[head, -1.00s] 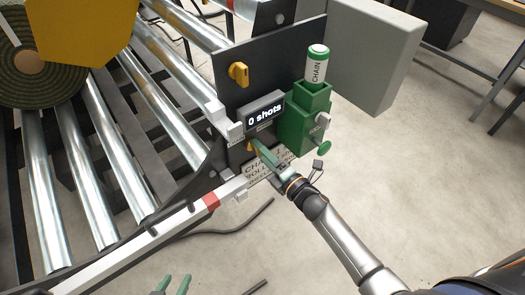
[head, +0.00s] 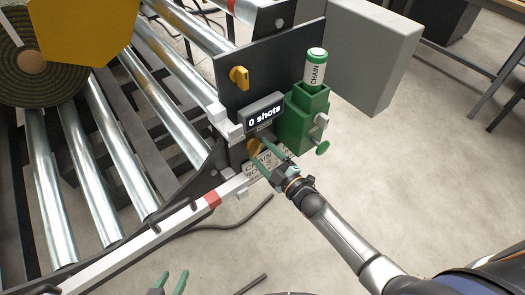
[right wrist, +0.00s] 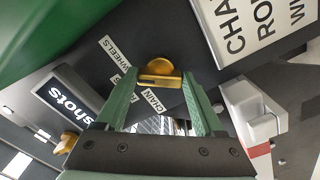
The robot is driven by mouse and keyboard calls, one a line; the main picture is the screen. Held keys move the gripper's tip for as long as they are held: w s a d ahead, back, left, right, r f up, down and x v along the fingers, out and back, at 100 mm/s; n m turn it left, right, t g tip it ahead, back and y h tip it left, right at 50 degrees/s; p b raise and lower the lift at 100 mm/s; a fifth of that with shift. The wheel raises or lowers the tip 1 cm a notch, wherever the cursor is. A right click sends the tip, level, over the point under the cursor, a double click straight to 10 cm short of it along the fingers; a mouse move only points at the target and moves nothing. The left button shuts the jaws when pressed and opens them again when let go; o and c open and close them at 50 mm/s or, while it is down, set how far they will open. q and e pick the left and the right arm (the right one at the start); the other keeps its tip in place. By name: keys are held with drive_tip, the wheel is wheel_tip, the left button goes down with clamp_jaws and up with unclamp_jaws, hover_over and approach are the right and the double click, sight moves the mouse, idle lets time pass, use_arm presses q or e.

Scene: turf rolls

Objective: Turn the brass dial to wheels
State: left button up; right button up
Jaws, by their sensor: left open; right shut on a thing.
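The brass dial (head: 254,147) sits low on the dark upright panel, under the "0 shots" display. My right gripper (head: 262,153) is at it, one finger on each side. In the right wrist view the dial (right wrist: 160,72) is between the fingertips of my right gripper (right wrist: 160,82), which is shut on it. Beside it are a WHEELS label (right wrist: 115,50), a CHAIN label (right wrist: 154,101) and a third label mostly hidden by a finger. I cannot tell which label the dial points to. My left gripper (head: 170,284) is open and empty at the bottom edge.
A yellow knob (head: 239,77) is higher on the panel. A green holder (head: 306,112) with a CHAIN canister (head: 316,67) stands to the right, close to my right gripper. Rollers (head: 95,165) and a turf roll (head: 35,80) lie left. A white rail (head: 150,235) runs below.

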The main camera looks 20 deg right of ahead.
use_arm(q)
drive_tip(key=shift+a+r, duration=0.15)
drive_tip(key=shift+a, duration=0.05)
use_arm(e)
drive_tip(key=shift+m, duration=0.7)
drive_tip(key=o, duration=1.4)
use_arm(q)
drive_tip(key=shift+d, duration=0.1)
use_arm(e)
drive_tip(key=shift+s, duration=0.1)
use_arm(q)
drive_tip(key=shift+s+a+r+p, duration=0.25)
drive_tip(key=shift+a+p, duration=0.1)
drive_tip(key=shift+p, duration=0.4)
use_arm(e)
drive_tip(key=v, duration=1.2)
drive_tip(key=shift+s+d, duration=0.1)
drive_tip(key=shift+s, duration=0.1)
